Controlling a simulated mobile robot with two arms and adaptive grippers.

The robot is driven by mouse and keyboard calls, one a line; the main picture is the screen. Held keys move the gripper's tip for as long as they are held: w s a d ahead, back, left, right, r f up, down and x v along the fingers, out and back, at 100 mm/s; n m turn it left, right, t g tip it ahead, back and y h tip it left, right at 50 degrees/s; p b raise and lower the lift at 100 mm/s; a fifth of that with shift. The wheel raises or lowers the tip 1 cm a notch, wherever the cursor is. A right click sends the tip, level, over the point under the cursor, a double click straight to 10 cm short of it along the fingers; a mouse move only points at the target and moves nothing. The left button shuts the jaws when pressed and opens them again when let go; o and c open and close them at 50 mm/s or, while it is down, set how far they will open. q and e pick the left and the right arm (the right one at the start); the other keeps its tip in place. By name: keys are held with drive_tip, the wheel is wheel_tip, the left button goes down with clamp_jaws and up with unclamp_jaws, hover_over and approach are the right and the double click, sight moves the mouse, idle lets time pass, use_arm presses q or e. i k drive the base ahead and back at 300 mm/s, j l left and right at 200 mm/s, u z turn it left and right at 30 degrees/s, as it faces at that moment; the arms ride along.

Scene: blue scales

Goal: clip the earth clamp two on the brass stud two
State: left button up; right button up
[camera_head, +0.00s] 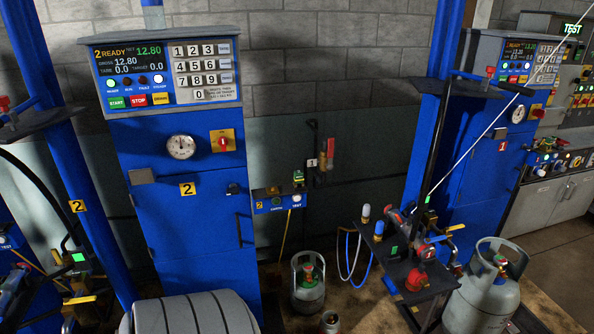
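Neither of my grippers shows in the head view. A small blue panel (276,204) marked 2, with a round button and a TEST label, sits low on the wall right of the blue cabinet 2 (195,255). A small green and black piece (299,178) stands at its upper right end; I cannot tell whether it is the earth clamp two. A thin yellowish cable (285,232) hangs below the panel. A red-handled tool (328,155) hangs on the wall to the right. I cannot pick out the brass stud two for certain.
A small grey gas cylinder (308,290) stands on the floor below the panel. A dark stand (410,270) with hoses and a larger cylinder (487,290) are at right. Blue posts (92,200) flank the cabinet. A grey ribbed rounded body (190,315) fills the bottom left.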

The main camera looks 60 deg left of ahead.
sight(298, 177)
drive_tip(key=i+j+u, duration=0.1)
drive_tip(key=i+u, duration=0.15)
drive_tip(key=u, duration=0.15)
drive_tip(key=i+u, duration=0.5)
drive_tip(key=u, duration=0.25)
drive_tip(key=i+l+u, duration=0.1)
drive_tip(key=i+u, duration=0.25)
drive_tip(key=i+j+u, duration=0.1)
drive_tip(key=i+u, duration=0.45)
drive_tip(key=i+j, duration=0.05)
drive_tip(key=i, duration=0.05)
